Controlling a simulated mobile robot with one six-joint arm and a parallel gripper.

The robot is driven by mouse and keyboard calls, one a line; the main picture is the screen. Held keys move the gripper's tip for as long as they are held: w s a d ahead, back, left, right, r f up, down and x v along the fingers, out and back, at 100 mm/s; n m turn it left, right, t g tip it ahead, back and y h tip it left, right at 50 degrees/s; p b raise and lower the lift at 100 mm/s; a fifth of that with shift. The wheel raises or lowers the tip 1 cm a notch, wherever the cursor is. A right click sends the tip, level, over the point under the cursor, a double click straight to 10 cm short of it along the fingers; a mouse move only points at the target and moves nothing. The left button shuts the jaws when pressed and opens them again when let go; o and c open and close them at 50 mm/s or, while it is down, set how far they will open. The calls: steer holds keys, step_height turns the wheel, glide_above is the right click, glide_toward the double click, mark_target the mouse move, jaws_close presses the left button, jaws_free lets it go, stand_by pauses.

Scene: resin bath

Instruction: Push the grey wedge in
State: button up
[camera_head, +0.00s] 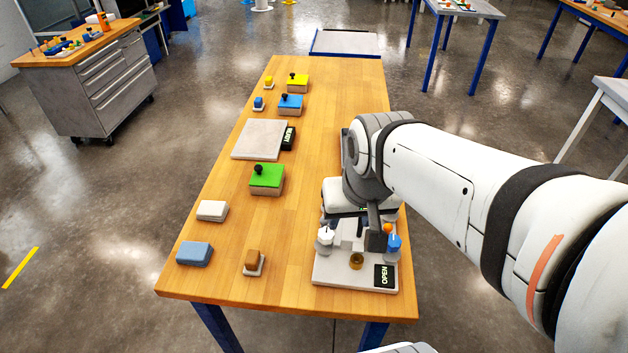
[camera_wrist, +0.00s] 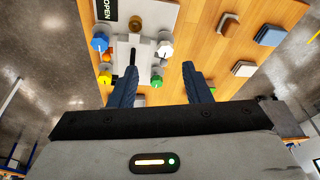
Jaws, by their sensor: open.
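A light grey fixture plate (camera_head: 335,273) with a black OPEN label lies at the near right of the table; the plate also shows at the top of the wrist view (camera_wrist: 158,14). A pale grey block (camera_wrist: 146,47), which seems to be the wedge, sits mid-fixture with a dark slot beside it; I cannot make out its taper or how deep it sits. A white knob (camera_head: 325,240), a blue knob (camera_head: 393,244) and a brass cylinder (camera_head: 356,261) surround it. My gripper (camera_wrist: 159,69) is open, with nothing seen between its fingers, above the fixture. My arm hides the fixture's far part.
A green-topped box (camera_head: 267,178), a white block (camera_head: 212,210), a blue block (camera_head: 195,253) and a brown block (camera_head: 253,260) stand left of the fixture. An orange ball (camera_head: 388,228) is by the blue knob. A grey READY plate (camera_head: 259,140) lies farther back. The table's middle strip is clear.

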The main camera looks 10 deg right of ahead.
steer(key=w+f+m+g, duration=0.1)
steer(key=w+f+m, duration=0.45)
steer(key=w, duration=0.45)
steer(key=m+y, duration=0.1)
steer(key=m, duration=0.4)
glide_toward(324, 223)
steer(key=w+f, duration=0.1)
steer(key=w, duration=0.1)
steer(key=shift+n+g, duration=0.25)
steer(key=shift+g, duration=0.05)
steer(key=shift+w+a+f+p, duration=0.1)
steer(key=shift+w+f, duration=0.05)
steer(key=shift+f, duration=1.05)
steer(key=shift+w+a+f+p, duration=0.1)
steer(key=shift+w+f, duration=0.1)
steer(key=shift+f, duration=1)
steer(key=shift+w+f+p, duration=0.1)
steer(key=shift+w+f, duration=0.05)
steer(key=shift+f, duration=1.05)
steer(key=shift+c, duration=0.2)
jaws_close()
